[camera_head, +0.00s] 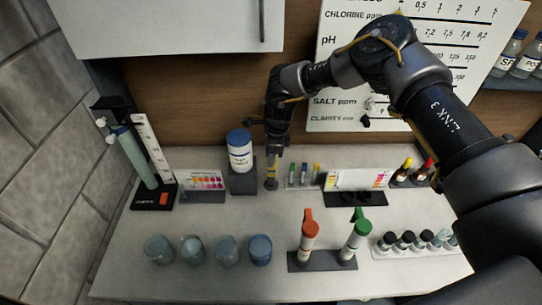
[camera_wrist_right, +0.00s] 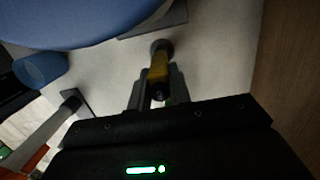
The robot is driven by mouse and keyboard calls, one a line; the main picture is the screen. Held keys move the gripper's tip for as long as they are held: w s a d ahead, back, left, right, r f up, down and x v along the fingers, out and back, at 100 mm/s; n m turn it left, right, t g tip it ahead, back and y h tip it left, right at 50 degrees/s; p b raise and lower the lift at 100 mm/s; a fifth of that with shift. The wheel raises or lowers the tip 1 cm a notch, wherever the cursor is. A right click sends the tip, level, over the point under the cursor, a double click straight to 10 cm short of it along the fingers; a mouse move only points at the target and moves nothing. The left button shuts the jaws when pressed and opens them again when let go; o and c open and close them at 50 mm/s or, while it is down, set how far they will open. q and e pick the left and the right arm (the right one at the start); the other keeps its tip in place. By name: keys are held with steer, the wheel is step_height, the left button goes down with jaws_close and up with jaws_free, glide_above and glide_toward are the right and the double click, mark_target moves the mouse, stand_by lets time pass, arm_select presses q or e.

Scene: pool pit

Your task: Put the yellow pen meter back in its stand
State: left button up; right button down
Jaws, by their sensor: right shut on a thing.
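The yellow pen meter (camera_wrist_right: 159,68) is between the fingers of my right gripper (camera_wrist_right: 153,92) in the wrist view, and a dark end of it shows toward the palm. In the head view the right gripper (camera_head: 272,168) points down near the back of the counter, with a bit of the yellow pen meter (camera_head: 271,184) below it. I cannot tell whether its lower end touches the counter. A dark stand (camera_head: 322,263) at the front centre holds an orange-capped pen meter (camera_head: 309,236) and a green-capped one (camera_head: 355,238), with a gap between them. My left gripper is not in view.
A blue-lidded tub (camera_head: 240,152) stands on a dark block just left of the gripper. A small rack of vials (camera_head: 303,177) is close on its right. Several blue-grey cups (camera_head: 193,250) line the front left; dark-capped bottles (camera_head: 405,241) stand front right. The middle counter is clear.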

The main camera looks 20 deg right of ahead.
steer(key=shift+f, duration=0.15)
steer(key=c, duration=1.2)
jaws_free()
steer(key=shift+r+p, duration=1.8)
steer(key=shift+r, duration=1.75)
